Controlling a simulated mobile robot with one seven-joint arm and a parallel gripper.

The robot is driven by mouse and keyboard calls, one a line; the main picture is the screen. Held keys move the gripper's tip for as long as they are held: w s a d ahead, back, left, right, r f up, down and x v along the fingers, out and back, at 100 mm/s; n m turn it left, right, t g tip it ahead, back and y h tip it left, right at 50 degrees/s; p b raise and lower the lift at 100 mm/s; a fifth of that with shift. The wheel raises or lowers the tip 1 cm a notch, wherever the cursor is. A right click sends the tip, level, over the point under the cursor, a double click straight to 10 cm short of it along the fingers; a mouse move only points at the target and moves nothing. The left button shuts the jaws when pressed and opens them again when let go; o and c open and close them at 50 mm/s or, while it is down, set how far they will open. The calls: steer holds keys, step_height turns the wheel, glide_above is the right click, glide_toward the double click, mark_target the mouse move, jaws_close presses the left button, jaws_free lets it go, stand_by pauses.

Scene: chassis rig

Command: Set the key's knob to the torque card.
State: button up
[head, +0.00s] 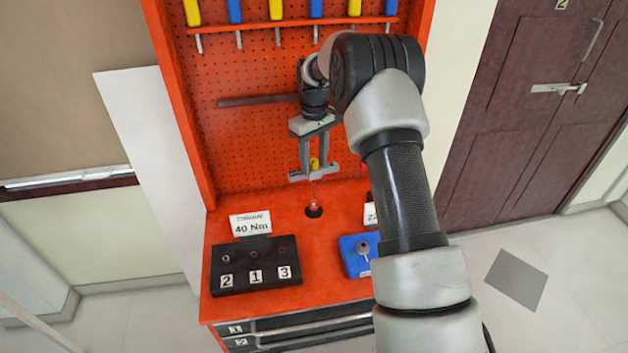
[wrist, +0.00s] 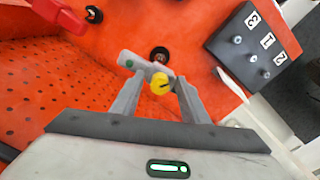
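The yellow knob (head: 314,163) of the key stands between the two fingers of my gripper (head: 317,174). The knob, with a dark mark, also shows in the wrist view (wrist: 160,84). A slim, pale shaft reaches down from it toward a dark round socket (head: 313,211) in the bench top. A grey bar (wrist: 130,61) with a green dot lies across by the fingertips. I cannot tell whether the fingers touch the knob. The white torque card (head: 250,224) reads 40 Nm and stands behind the black block. Any scale on the key is too small to read.
The black block (head: 233,281), labelled 2, 1, 3, has bolt heads and sits front left on the orange bench (head: 300,262). A blue block (head: 353,265) with a round grey piece sits front right. A partly hidden card (head: 370,214) stands behind it. Screwdrivers hang on the pegboard (head: 255,140).

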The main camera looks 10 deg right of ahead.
steer(key=shift+a, duration=0.1)
steer(key=shift+c, duration=0.8)
steer(key=shift+w, duration=0.1)
steer(key=m, duration=0.2)
steer(key=shift+m, duration=0.3)
steer(key=m, duration=0.4)
steer(key=shift+r, duration=0.1)
steer(key=shift+c, duration=0.9)
steer(key=shift+o, duration=0.8)
steer(key=m+p, duration=0.1)
steer(key=m, duration=0.3)
steer(key=shift+m, duration=0.3)
steer(key=shift+o, duration=1.1)
steer(key=shift+c, duration=0.2)
